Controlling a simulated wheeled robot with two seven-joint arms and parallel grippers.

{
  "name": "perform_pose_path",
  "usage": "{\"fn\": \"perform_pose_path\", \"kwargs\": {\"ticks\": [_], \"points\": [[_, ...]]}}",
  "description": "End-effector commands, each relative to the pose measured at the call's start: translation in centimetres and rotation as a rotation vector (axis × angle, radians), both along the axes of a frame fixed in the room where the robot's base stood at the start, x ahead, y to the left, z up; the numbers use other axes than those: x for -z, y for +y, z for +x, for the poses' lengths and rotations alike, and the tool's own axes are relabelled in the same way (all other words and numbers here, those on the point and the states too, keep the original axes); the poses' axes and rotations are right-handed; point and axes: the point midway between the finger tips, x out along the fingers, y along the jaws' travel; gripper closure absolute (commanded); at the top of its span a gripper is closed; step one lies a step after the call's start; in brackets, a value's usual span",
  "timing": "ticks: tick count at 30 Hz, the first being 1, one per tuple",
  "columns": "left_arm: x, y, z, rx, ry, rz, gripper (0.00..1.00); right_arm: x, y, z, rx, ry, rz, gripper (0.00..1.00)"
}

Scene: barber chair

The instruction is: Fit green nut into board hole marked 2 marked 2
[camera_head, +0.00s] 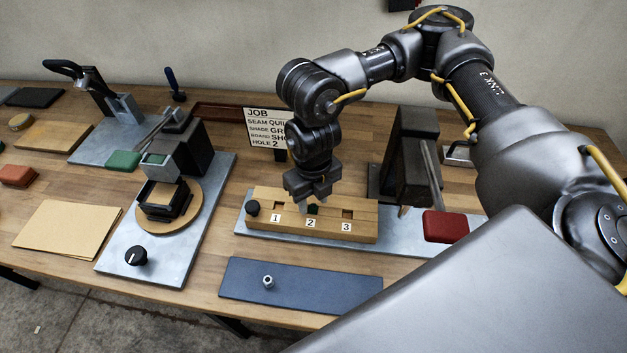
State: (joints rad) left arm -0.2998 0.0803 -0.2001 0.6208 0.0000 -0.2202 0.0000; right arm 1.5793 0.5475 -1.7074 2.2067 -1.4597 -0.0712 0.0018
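The wooden board (362,232) lies on a grey metal plate and has holes marked 1, 2 and 3 from left to right. A small dark green piece, seemingly the green nut (312,209), sits at the hole marked 2. My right gripper (312,204) points down directly over that hole, its pale fingertips on either side of the green piece. I cannot tell whether the fingers touch it or how deep it sits. My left gripper is out of view.
A silver nut (267,281) stands on the blue mat (325,286) in front. The job sign (267,128) stands behind. A press with a red-tipped lever (445,226) is close on the right.

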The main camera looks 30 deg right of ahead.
Motion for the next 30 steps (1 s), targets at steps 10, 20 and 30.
{"fn": "perform_pose_path", "kwargs": {"ticks": [10,20,30], "points": [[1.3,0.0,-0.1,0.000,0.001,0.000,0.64,-7.2,0.0,0.1,0.000,-0.008,0.001,0.61],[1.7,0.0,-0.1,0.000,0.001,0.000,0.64,-10.6,0.0,0.0,0.000,-0.002,-0.001,0.61],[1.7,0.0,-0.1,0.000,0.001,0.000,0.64,-10.8,0.0,0.0,0.000,-0.001,0.000,0.61]]}}
